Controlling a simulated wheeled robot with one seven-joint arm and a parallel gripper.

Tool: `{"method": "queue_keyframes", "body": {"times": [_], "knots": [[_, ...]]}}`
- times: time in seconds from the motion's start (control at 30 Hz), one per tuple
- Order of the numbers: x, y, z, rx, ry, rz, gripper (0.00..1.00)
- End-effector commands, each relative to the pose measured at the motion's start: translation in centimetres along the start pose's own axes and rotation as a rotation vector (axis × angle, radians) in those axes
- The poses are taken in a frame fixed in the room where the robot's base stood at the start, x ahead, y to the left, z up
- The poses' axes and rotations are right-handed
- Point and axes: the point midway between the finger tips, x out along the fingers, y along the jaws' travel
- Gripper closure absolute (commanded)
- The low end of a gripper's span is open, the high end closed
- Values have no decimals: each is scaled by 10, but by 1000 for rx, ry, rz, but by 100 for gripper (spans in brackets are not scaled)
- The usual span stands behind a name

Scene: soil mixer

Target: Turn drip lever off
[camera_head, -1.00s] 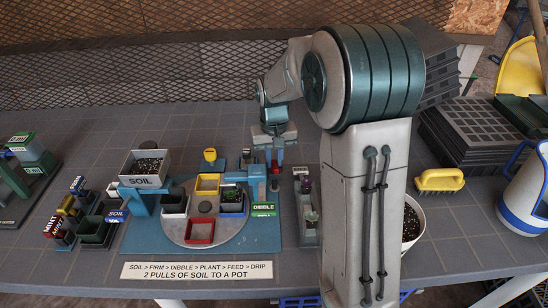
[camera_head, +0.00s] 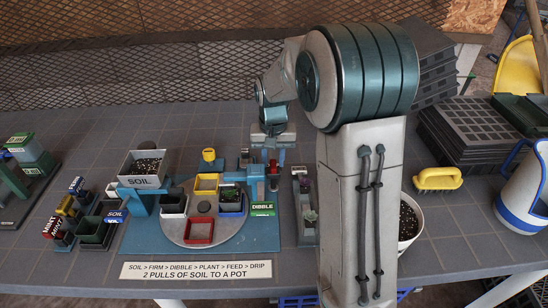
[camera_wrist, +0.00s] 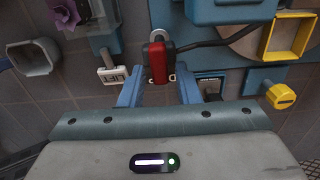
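A red-handled lever (camera_wrist: 158,62) on a dark rod is in the wrist view, just beyond and between my two blue fingertips. My gripper (camera_wrist: 158,85) is open, with visible space on both sides of the red handle; whether a fingertip touches it I cannot tell. In the head view my gripper (camera_head: 272,150) points down beside the right side of the blue mixer station (camera_head: 262,240), and the red handle (camera_head: 274,166) shows just below it.
A round turntable (camera_head: 218,234) holds several coloured square pots. A soil hopper (camera_head: 145,165) stands left of it. A yellow brush (camera_head: 438,179) and a white pot (camera_head: 411,222) are farther right.

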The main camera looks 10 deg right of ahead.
Motion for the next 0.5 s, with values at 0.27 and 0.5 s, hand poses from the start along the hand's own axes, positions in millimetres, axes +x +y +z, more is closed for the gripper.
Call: {"method": "queue_keyframes", "body": {"times": [0.27, 0.5], "knots": [[0, 0, 0, -1, 1, 0, 62], [-22, 0, -1, -2, 4, 0, 62]]}}
